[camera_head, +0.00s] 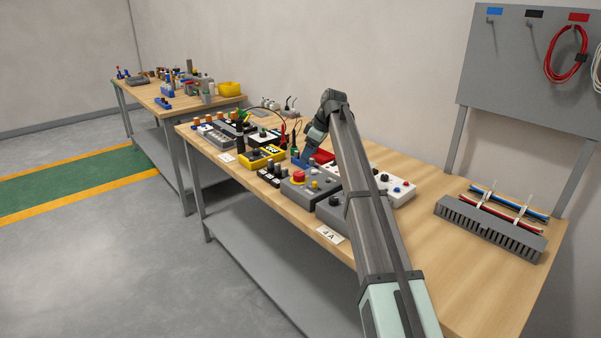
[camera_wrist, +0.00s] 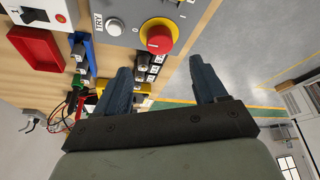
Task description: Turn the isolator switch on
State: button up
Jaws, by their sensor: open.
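A red rotary knob on a round yellow plate, which looks like the isolator switch (camera_wrist: 158,39), is mounted on a grey box (camera_wrist: 128,9) in the wrist view. In the head view the red knob (camera_head: 299,176) shows on the grey box near the bench's front edge. My gripper (camera_wrist: 161,68) is open and empty, its two dark fingers spread apart, with the red knob ahead of the gap between them. I cannot tell the knob's on or off position. In the head view my arm largely hides the gripper.
A red tray (camera_wrist: 36,48), a blue part (camera_wrist: 82,50) and black blocks (camera_wrist: 150,66) crowd the box. A yellow box (camera_head: 263,157) stands to its left. A wire duct (camera_head: 490,228) lies at right; bare bench (camera_head: 450,255) lies between.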

aim_at(300, 173)
jog(key=x, duration=0.9)
jog(key=c, duration=1)
